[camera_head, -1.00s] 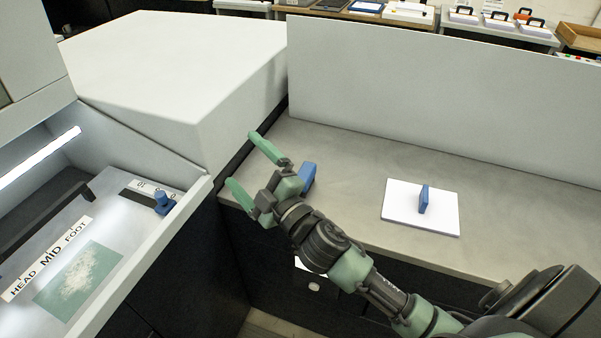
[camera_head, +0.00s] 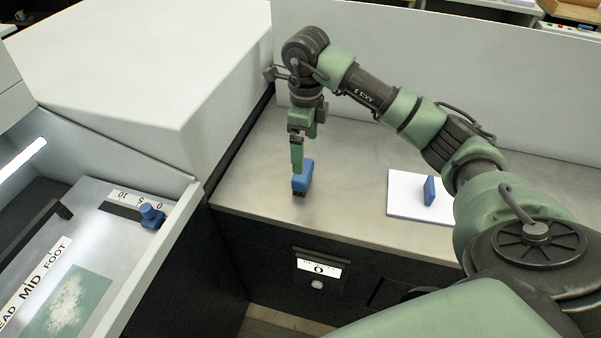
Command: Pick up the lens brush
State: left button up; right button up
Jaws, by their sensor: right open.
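The lens brush (camera_head: 303,180) is a small blue block with a dark lower edge. It stands on the grey counter near its front edge. My right gripper (camera_head: 298,162) points down at it from above, and its fingers are seen edge-on. A green finger overlaps the brush's upper left part in the picture. The gripper is open; whether a finger touches the brush I cannot tell. My left gripper is out of view.
A white pad (camera_head: 405,205) with an upright blue block (camera_head: 429,190) lies to the right on the counter (camera_head: 345,200). A lit tray with a blue knob (camera_head: 152,216) and a HEAD-MID-FOOT label is at left. A white housing (camera_head: 150,70) stands behind.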

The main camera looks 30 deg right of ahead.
aim_at(303, 177)
jog(key=shift+a+f+p, duration=0.1)
jog(key=shift+f+p, duration=0.25)
jog(key=shift+f, duration=0.6)
notch_tip(303, 177, down, 5)
jog(key=shift+w+a+r+p, duration=0.1)
jog(key=shift+a+r+p, duration=0.1)
jog(key=shift+p, duration=0.9)
jog(key=shift+f, duration=0.2)
jog(key=shift+d, duration=0.1)
jog(key=c, duration=1.4)
